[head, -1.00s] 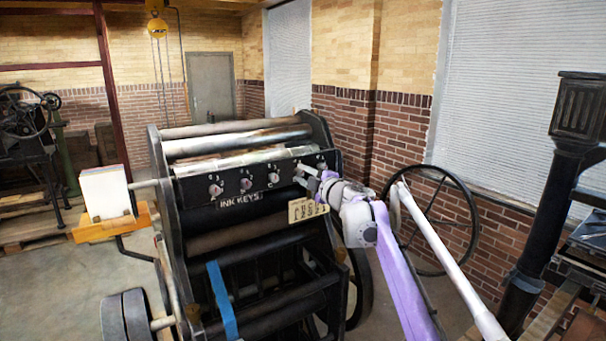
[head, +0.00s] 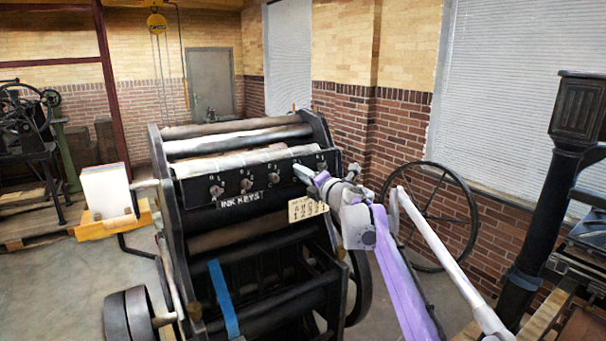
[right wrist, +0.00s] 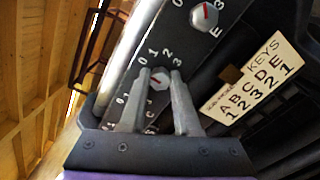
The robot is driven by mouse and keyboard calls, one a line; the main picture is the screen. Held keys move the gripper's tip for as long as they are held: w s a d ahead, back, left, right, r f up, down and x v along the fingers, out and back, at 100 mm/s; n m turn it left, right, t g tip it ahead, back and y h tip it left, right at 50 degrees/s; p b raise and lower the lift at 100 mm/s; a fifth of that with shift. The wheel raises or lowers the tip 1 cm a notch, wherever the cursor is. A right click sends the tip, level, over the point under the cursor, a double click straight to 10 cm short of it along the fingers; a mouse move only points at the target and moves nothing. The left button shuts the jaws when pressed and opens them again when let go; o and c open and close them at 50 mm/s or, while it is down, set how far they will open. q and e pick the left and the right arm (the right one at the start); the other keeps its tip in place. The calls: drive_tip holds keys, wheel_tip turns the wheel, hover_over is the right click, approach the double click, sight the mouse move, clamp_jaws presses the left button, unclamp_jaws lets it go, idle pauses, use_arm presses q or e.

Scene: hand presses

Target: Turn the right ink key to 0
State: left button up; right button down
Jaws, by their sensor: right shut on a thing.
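Several ink keys sit in a row on the press's black panel, above the words INK KEYS. My right gripper (head: 300,172) is shut on the key just left of the rightmost one. In the right wrist view the gripper (right wrist: 159,85) has a finger on each side of this round grey key (right wrist: 160,79). Its red mark leans to the upper left, toward the 0 and 1 side of its 0-to-3 scale; the exact number is hard to read. The rightmost key (head: 321,166), lettered E in the right wrist view (right wrist: 204,15), is untouched. My left gripper is not in view.
A cream card (head: 308,208) with letters A to E and numbers hangs below the panel. The press's rollers (head: 240,142) lie behind the keys. A large spoked wheel (head: 428,218) stands at the right, and a paper stack (head: 107,190) at the left.

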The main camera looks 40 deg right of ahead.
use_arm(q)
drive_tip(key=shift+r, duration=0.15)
use_arm(e)
drive_tip(key=shift+n, duration=0.5)
drive_tip(key=c, duration=0.6)
unclamp_jaws()
drive_tip(key=shift+c, duration=0.2)
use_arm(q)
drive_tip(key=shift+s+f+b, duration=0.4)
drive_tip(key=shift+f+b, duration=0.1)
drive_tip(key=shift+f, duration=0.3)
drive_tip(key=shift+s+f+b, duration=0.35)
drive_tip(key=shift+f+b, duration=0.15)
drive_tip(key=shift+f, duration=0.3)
use_arm(e)
drive_tip(key=s+a, duration=0.1)
drive_tip(key=s, duration=0.9)
drive_tip(key=shift+s, duration=0.4)
drive_tip(key=shift+a, duration=0.1)
